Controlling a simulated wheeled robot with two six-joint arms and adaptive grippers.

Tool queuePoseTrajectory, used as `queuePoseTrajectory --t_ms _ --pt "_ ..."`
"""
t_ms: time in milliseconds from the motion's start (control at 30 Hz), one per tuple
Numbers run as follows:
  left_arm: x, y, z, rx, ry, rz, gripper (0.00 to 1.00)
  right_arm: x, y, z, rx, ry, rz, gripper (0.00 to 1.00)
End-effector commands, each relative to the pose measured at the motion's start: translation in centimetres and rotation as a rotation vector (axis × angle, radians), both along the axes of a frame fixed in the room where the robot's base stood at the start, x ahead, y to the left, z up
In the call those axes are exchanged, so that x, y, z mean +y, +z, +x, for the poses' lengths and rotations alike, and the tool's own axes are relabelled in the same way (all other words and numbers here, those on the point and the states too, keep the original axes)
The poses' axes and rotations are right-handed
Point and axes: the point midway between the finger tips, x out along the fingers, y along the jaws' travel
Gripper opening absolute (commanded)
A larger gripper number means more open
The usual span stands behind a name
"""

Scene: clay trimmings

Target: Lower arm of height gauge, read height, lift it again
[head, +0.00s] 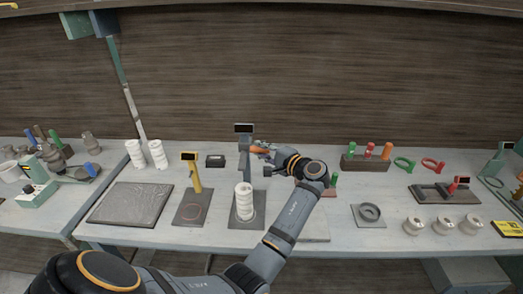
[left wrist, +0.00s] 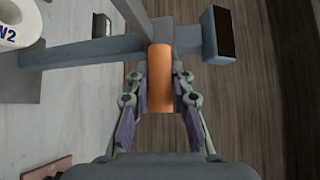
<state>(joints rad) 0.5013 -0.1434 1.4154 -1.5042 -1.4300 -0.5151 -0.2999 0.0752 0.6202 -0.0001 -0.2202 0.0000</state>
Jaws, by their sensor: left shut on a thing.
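The grey height gauge (head: 244,150) stands on a dark base plate (head: 236,223) in the middle of the table, its dark display on top. The display (left wrist: 224,32) looks black in the left wrist view, with no figures readable. A white stacked clay piece (head: 244,204) stands upright on the base plate; part of it shows in the left wrist view (left wrist: 30,32). My left gripper (head: 264,154) is shut on the orange handle (left wrist: 160,85) beside the gauge post, high above the base. The gap between gauge arm and clay piece is not clear. My right gripper is not in view.
A yellow gauge (head: 194,178) stands left of the grey one, near a dark slab (head: 130,204). White stacked pieces (head: 148,154) stand behind.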

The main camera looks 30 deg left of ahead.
Motion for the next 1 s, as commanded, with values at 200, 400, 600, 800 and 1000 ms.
queuePoseTrajectory --t_ms 200,400,600,800,1000 --pt "0.0 -3.9 0.0 0.004 0.000 -0.002 0.00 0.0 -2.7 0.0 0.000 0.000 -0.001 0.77" --pt "0.0 -9.0 0.0 0.005 0.001 -0.002 0.00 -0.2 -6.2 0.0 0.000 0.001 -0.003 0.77" --pt "0.0 -10.1 0.0 0.003 0.000 -0.002 0.00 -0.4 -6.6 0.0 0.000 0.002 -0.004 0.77" --pt "-0.1 -10.2 0.0 0.007 0.000 -0.006 0.00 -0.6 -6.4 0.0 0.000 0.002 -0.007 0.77" --pt "-0.1 -10.1 0.0 0.005 0.000 -0.004 0.45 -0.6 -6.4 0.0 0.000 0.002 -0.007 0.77"
